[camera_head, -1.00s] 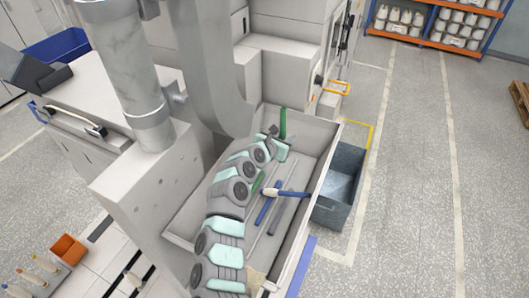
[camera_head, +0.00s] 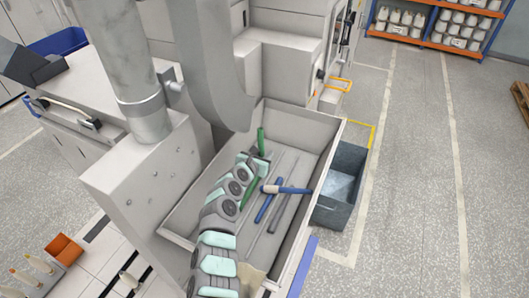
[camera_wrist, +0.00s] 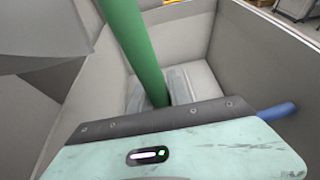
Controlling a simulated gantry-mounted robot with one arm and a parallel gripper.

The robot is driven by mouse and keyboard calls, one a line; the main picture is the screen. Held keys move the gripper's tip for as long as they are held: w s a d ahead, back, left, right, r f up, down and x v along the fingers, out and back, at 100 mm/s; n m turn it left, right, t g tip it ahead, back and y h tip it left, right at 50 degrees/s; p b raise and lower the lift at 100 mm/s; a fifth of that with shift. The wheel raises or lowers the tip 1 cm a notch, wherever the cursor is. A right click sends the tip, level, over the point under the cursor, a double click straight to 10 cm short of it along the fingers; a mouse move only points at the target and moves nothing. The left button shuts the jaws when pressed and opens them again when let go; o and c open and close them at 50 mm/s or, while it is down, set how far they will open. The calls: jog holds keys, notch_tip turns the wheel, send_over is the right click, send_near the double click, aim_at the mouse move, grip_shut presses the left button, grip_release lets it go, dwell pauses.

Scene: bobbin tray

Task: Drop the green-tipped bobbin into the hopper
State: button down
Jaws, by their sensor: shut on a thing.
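My gripper (camera_head: 262,157) is shut on an upright green rod-like bobbin (camera_head: 261,139). In the wrist view the green bobbin (camera_wrist: 146,45) stands between the grey finger pads (camera_wrist: 181,83), leaning slightly; its lower end is hidden by the gripper body. No differently coloured tip shows. The large white open box (camera_head: 300,122) looks like the hopper. My gripper is over its inside, near the far left wall; I cannot tell the height above the floor.
In the white box lie blue rods (camera_head: 268,207), one pale-ended (camera_head: 290,190), thin grey rods and a second green piece (camera_head: 251,191), partly behind my arm. A grey metal bin (camera_head: 338,188) stands right of it. A curved grey duct (camera_head: 209,70) hangs close behind my arm.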

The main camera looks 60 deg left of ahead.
jog(key=shift+f, duration=0.15)
jog(key=c, duration=1.1)
grip_release()
jog(key=shift+c, duration=0.2)
jog(key=shift+s+d+r+p, duration=0.3)
jog(key=shift+s+p, duration=0.15)
jog(key=shift+p, duration=0.3)
jog(key=p+v, duration=0.7)
jog(key=v, duration=0.2)
jog(key=shift+s+d+p, duration=0.2)
jog(key=shift+d+p, duration=0.05)
jog(key=shift+p, duration=0.15)
